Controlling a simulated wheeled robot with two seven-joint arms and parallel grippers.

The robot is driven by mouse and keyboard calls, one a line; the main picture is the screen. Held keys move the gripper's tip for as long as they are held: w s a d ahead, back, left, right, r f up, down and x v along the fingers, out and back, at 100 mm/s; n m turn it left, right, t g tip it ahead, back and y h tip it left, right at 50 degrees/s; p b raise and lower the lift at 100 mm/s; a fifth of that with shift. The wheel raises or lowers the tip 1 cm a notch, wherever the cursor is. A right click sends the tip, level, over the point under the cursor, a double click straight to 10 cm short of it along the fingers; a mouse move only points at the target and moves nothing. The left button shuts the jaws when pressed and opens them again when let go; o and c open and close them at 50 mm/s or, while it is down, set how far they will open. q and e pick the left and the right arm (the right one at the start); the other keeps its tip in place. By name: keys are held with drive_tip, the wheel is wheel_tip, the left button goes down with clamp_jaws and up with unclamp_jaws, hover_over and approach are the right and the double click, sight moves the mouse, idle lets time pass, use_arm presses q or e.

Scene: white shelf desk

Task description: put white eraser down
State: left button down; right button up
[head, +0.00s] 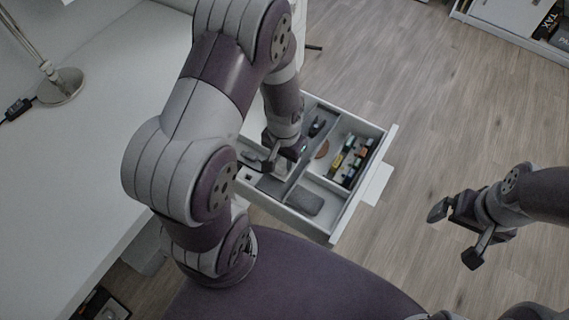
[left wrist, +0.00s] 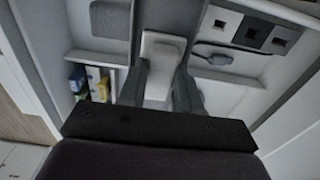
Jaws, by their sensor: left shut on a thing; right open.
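My left gripper (head: 281,157) reaches down into the open white drawer (head: 387,143). In the left wrist view its two dark fingers (left wrist: 160,88) are shut on the white eraser (left wrist: 161,52), a pale block between them. The eraser's far end lies over a grey divider strip in the drawer; I cannot tell whether it touches. In the head view the eraser is mostly hidden by the gripper. My right gripper (head: 455,234) is open and empty over the wooden floor, right of the drawer.
The white desk (head: 75,150) with a lamp base (head: 60,87) is at left.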

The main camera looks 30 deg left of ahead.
use_arm(q)
wheel_tip(320, 180, down, 3)
drive_tip(key=shift+r, duration=0.1)
drive_tip(key=c, duration=0.8)
unclamp_jaws()
